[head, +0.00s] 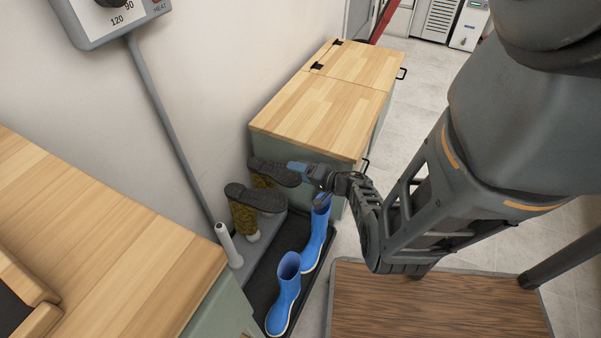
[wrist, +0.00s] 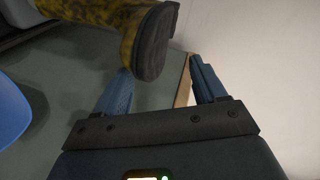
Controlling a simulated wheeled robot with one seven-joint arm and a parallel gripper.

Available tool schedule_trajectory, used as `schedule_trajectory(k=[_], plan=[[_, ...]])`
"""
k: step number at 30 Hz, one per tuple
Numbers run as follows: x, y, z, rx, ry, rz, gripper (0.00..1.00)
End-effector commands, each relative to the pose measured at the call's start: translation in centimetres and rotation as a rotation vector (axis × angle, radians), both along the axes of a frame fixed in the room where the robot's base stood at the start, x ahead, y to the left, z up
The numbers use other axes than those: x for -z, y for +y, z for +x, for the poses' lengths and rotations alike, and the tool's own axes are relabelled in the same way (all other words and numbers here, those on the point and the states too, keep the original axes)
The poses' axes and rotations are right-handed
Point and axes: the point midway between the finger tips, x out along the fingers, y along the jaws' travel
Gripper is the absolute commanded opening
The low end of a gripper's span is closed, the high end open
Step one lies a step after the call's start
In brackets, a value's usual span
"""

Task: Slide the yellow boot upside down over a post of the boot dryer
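Two mottled yellow boots with dark soles are upside down at the grey boot dryer (head: 240,272). The nearer yellow boot (head: 244,218) has its sole up, with a pale post showing below its shaft. The farther yellow boot (head: 264,182) is also sole up; its lower shaft is hidden. A bare pale post (head: 227,243) stands at the dryer's near end. My gripper (head: 298,167) is beside the farther boot's sole. In the wrist view my gripper (wrist: 160,82) has its fingers spread, with a yellow boot (wrist: 110,28) by the left finger and nothing clearly held.
Two blue boots, one near (head: 284,295) and one farther (head: 317,238), stand upright on a black tray (head: 262,285) right of the dryer. A wood-topped cabinet (head: 325,110) is behind; a wooden counter (head: 110,250) is at left. A brown-topped platform (head: 430,305) is at lower right.

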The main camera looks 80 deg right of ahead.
Motion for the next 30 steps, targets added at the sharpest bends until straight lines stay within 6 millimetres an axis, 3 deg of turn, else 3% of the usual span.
schedule_trajectory(k=[6, 15, 30], plan=[[0.0, 0.0, 0.0, 0.000, 0.000, 0.000, 0.90], [-0.1, 0.2, -0.4, 0.001, 0.001, 0.001, 0.90], [-2.1, 2.9, -6.3, 0.002, -0.001, 0.000, 0.90]])
